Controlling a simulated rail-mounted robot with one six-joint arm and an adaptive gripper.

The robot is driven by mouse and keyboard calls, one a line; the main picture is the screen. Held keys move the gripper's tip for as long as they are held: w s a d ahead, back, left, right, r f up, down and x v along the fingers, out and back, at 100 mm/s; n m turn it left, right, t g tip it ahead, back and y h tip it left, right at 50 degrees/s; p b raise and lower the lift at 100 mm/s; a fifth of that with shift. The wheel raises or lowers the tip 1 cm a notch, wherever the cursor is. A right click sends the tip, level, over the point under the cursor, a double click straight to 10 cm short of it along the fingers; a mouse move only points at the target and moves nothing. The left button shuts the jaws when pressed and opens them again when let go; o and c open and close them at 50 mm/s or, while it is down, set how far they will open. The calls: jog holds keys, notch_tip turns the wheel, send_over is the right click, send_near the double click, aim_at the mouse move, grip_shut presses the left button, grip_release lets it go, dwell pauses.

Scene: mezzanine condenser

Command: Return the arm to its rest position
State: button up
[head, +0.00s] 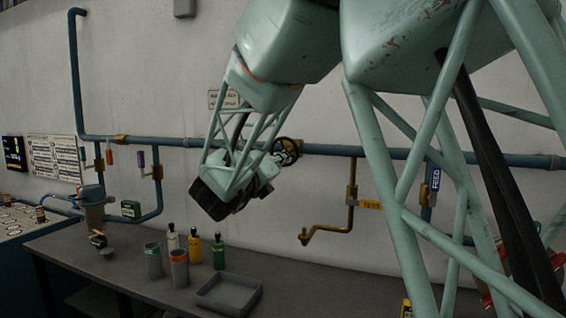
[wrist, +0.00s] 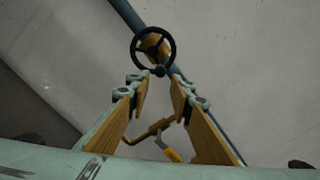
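My arm (head: 285,45) reaches down from the upper right in the head view, with its wrist (head: 235,180) hanging in front of the wall pipe. In the wrist view my gripper (wrist: 160,88) is open, its two padded fingers apart with nothing held between them. A black handwheel (wrist: 153,50) on a brass valve shows just past the fingertips; it also shows in the head view (head: 287,151) right beside the wrist. I cannot tell the exact gap between fingertips and wheel. The fingers are largely hidden behind the wrist in the head view.
A blue pipe (head: 330,150) runs along the wall, with a brass crank pipe (head: 325,230) below. The bench (head: 110,265) holds a grey tray (head: 229,293), two grey cups (head: 179,270), several bottles (head: 194,248) and a funnel-shaped device (head: 93,208). Open air lies above the bench.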

jog(key=shift+s+a, duration=0.15)
jog(key=shift+s, duration=0.3)
notch_tip(320, 180, up, 16)
jog(key=w+d+r+n+y+p, duration=0.15)
jog(key=n+y+p, duration=0.55)
jog(key=n, duration=1.3)
jog(key=s+d+f+n+g+b, duration=0.2)
jog(key=s+d+f, duration=0.6)
jog(key=s, duration=1.2)
jog(key=s+d+f+n+g+h+b, duration=0.1)
jog(key=s+d+f+n+g, duration=0.4)
jog(key=s, duration=1.6)
jog(key=s+d+f+n+g+b, duration=0.3)
jog(key=s+d+f+g, duration=0.3)
jog(key=s+d+f, duration=0.6)
jog(key=s+f, duration=0.7)
jog(key=s, duration=0.2)
jog(key=shift+s+d+f+n, duration=0.2)
jog(key=shift+d+f+n, duration=0.1)
jog(key=shift+n, duration=0.1)
